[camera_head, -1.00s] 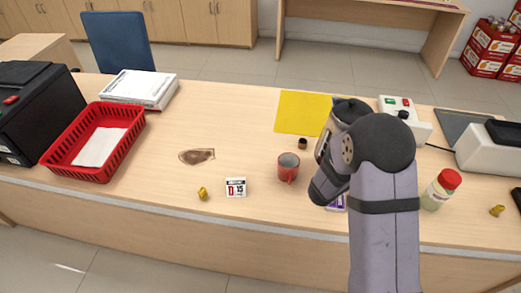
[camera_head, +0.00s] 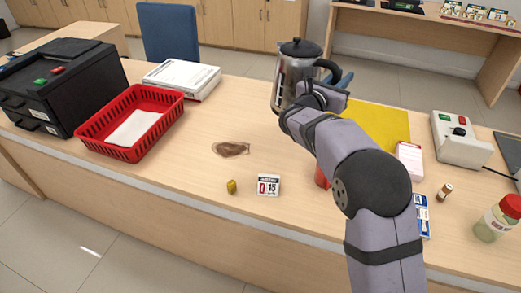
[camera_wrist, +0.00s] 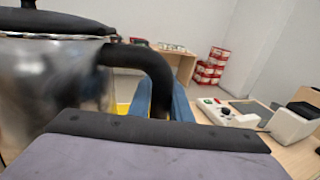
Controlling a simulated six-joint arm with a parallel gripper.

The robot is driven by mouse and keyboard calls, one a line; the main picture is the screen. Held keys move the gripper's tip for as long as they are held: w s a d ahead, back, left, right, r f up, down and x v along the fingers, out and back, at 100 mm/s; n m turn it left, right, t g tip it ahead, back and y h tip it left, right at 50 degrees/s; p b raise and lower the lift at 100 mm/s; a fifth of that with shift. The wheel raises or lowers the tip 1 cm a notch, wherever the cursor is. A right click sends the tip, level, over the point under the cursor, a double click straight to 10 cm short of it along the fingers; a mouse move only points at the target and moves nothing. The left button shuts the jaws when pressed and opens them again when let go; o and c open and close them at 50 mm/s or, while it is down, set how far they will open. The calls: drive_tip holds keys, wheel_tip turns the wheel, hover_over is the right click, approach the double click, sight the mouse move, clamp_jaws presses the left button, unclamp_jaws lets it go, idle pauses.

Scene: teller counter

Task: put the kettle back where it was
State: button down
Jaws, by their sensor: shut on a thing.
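The kettle (camera_head: 292,82) is silver with a black lid and black handle. In the head view it is upright and appears raised above the counter, left of the yellow mat (camera_head: 385,118). My gripper (camera_head: 331,80) is shut on its handle at the right side. In the wrist view, the blue fingers of my gripper (camera_wrist: 161,98) stand on either side of the black handle, and the kettle body (camera_wrist: 55,90) fills the left. The kettle's underside and the counter directly below it are partly hidden by my arm.
A brown stain (camera_head: 231,149) marks the bare counter (camera_head: 190,165). A red mug (camera_head: 321,178) is mostly hidden by my arm. A date block (camera_head: 268,185), yellow piece (camera_head: 231,187), red basket (camera_head: 130,143), paper stack (camera_head: 182,79) and white box (camera_head: 410,161) stand around.

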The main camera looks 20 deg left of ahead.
drive_tip(key=a+f+n+y, duration=0.1)
drive_tip(key=a, duration=0.2)
drive_tip(key=a+f+n+y, duration=0.1)
drive_tip(key=a+y, duration=0.1)
drive_tip(key=a, duration=0.1)
drive_tip(key=s+a+f+n+y, duration=0.1)
drive_tip(key=a+y, duration=0.1)
drive_tip(key=a, duration=0.1)
drive_tip(key=shift+a+f+t+b, duration=0.25)
drive_tip(key=shift+f+t+b, duration=0.1)
drive_tip(key=shift+t+b, duration=0.05)
drive_tip(key=shift+s+a+f+n+y, duration=0.2)
drive_tip(key=shift+a+f+n+y, duration=0.1)
drive_tip(key=shift+a, duration=0.2)
drive_tip(key=shift+f, duration=3.25)
drive_tip(key=shift+f+p, duration=0.4)
drive_tip(key=shift+f, duration=1.35)
drive_tip(key=c, duration=2)
unclamp_jaws()
drive_tip(key=shift+f, duration=0.4)
drive_tip(key=o, duration=0.4)
drive_tip(key=shift+c, duration=0.2)
drive_tip(key=shift+r, duration=0.1)
